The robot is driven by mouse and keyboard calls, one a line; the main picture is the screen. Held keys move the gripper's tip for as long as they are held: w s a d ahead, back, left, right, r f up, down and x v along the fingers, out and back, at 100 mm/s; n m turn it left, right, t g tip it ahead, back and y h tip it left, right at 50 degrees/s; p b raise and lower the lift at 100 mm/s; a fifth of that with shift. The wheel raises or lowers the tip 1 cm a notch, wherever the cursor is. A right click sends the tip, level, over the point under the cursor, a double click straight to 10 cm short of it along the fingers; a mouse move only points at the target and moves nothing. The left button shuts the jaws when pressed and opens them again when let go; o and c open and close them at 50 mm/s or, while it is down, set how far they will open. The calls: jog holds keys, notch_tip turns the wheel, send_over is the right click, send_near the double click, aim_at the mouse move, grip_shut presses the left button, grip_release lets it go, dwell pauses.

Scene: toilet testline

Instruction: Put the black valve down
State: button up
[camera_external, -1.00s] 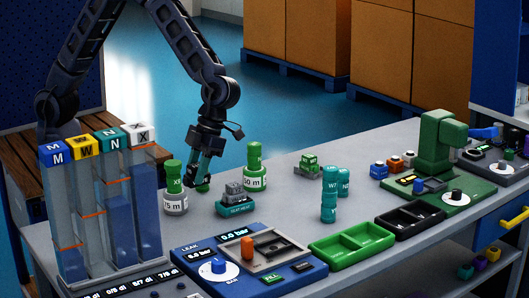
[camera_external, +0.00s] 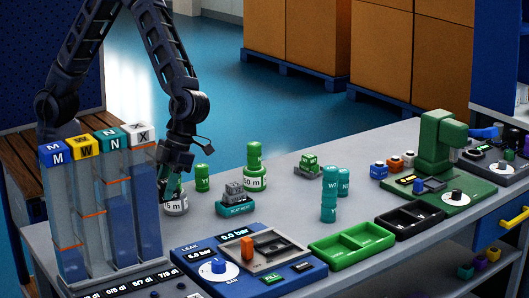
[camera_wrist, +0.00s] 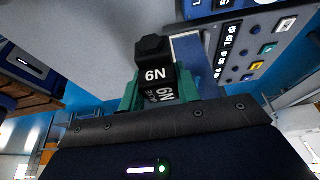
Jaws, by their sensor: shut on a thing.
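A black valve (camera_wrist: 156,74) with a six-sided top and the white mark 6N shows in the wrist view. My gripper (camera_wrist: 158,92) is shut on it, with a teal finger on each side. In the external view my gripper (camera_external: 170,188) points down at the left of the bench, right of the tall clear columns. The held valve is not clear in the external view.
Clear columns with lettered cubes (camera_external: 110,145) stand close left. A green piece (camera_external: 202,178), a grey block on a teal base (camera_external: 235,207) and a bottle marked 50 m (camera_external: 254,183) stand to the right. The blue leak panel (camera_external: 215,265) lies in front. Some grey bench top is bare between them.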

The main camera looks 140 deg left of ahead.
notch_tip(320, 180, down, 14)
jog(key=shift+f, duration=0.15)
dwell(0.4)
jog(key=shift+f, duration=0.15)
jog(key=o, duration=1)
jog(key=shift+o, duration=0.2)
